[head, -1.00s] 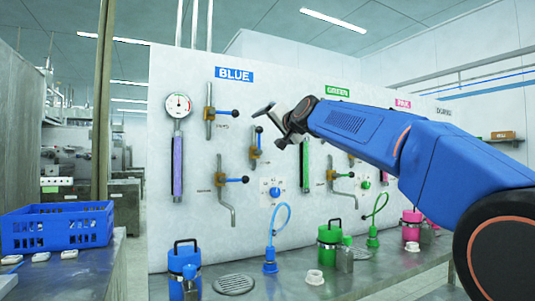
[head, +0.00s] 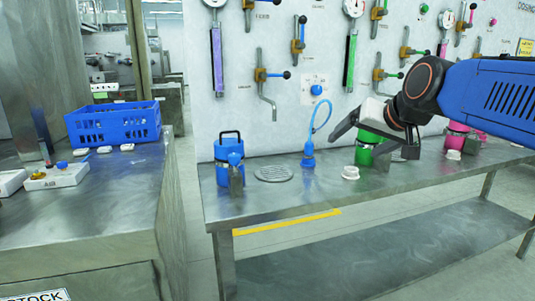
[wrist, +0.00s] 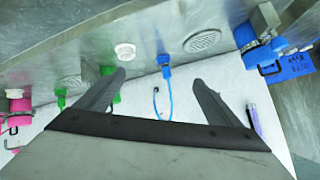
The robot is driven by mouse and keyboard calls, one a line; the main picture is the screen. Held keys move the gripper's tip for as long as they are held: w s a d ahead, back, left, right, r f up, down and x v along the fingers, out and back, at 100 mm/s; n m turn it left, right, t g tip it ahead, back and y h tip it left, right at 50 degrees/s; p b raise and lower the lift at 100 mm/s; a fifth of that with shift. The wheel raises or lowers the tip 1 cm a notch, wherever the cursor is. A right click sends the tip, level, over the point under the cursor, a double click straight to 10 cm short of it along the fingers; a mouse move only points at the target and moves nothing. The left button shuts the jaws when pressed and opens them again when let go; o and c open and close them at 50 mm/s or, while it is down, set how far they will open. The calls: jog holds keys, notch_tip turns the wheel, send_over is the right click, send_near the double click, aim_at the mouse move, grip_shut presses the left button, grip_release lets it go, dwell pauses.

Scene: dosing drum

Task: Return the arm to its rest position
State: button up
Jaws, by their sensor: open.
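My blue arm (head: 490,95) reaches in from the right in the head view, in front of the dosing panel. My gripper (head: 360,148) points left and downward above the steel bench, in front of the green canister (head: 366,154), which it partly hides. In the wrist view my gripper (wrist: 159,82) shows two grey fingers spread apart with nothing between them. Beyond the fingers are the white panel, a blue hose (wrist: 168,98) and the bench.
A blue canister (head: 229,160), a drain grate (head: 273,174) and a white cap (head: 350,173) stand on the bench (head: 310,197). Pink canisters are at right. Valves with levers jut from the panel (head: 300,50). A blue crate (head: 115,124) stands on the left counter.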

jog(key=s+d+f+n+g+h, duration=0.1)
jog(key=s+d+f+g, duration=0.1)
jog(key=s+f, duration=1)
jog(key=s+d+f+g+h, duration=0.1)
jog(key=s+d+f+g, duration=0.2)
jog(key=s+f, duration=1)
notch_tip(320, 180, down, 3)
jog(key=shift+s+d+r+n+h, duration=0.2)
jog(key=shift+d+n+h, duration=0.15)
jog(key=shift+d, duration=0.4)
jog(key=shift+w, duration=0.15)
